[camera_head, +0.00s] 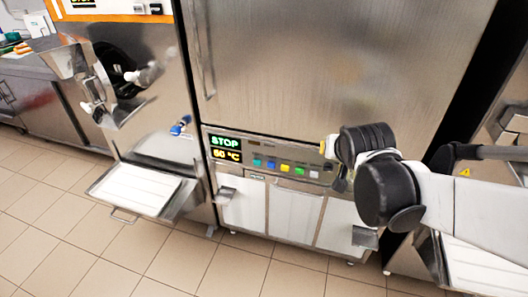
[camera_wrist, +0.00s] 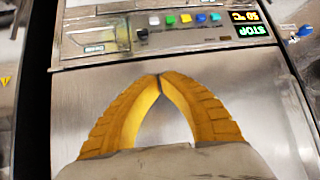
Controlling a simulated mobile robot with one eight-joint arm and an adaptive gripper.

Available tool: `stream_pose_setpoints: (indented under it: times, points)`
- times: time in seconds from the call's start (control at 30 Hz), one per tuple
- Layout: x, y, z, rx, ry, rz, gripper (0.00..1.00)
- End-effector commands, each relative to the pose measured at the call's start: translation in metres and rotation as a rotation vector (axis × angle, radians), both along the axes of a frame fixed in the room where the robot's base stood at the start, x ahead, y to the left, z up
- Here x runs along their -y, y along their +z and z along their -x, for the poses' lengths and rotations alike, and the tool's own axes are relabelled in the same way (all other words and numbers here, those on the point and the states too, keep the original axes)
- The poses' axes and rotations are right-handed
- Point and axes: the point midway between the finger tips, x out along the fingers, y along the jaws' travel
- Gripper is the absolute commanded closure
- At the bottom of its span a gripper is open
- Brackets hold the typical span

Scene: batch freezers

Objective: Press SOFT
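The freezer's control panel (camera_head: 262,150) has a display (camera_head: 226,148) reading STOP above a °C figure. No SOFT label is legible. The wrist view shows the panel upside down, with the white button (camera_wrist: 154,20), green button (camera_wrist: 170,19), yellow button (camera_wrist: 186,18) and blue shades further right. My gripper (camera_wrist: 159,76) has its yellow fingertips together with nothing between them. It is in front of the steel door, apart from the buttons; its yellow tip (camera_head: 323,147) shows near the panel's right end.
A steel machine with a spout and blue-handled tap (camera_head: 180,126) stands left, with a white-lined tray (camera_head: 138,188) jutting out below. Small ledges (camera_head: 365,237) project under the panel. Another machine is at the right edge. Tiled floor in front is clear.

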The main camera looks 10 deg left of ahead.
Motion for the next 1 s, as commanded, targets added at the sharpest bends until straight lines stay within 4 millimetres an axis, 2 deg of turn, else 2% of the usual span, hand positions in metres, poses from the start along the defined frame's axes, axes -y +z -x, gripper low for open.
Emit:
stream_pose_setpoints:
  times: [0.03,0.2,0.37,0.5,0.7,0.8,0.9,1.0]
  points:
    - [-0.015,-0.014,-0.016,0.016,0.012,-0.005,1.00]
    - [-0.066,-0.055,-0.061,0.074,0.044,-0.033,1.00]
    - [-0.118,-0.104,-0.093,0.127,0.080,-0.066,1.00]
    - [-0.165,-0.153,-0.111,0.171,0.114,-0.098,1.00]
    - [-0.226,-0.226,-0.119,0.227,0.168,-0.147,1.00]
    - [-0.250,-0.257,-0.116,0.248,0.190,-0.169,1.00]
    - [-0.266,-0.281,-0.112,0.263,0.207,-0.188,1.00]
    - [-0.277,-0.296,-0.109,0.272,0.218,-0.199,1.00]
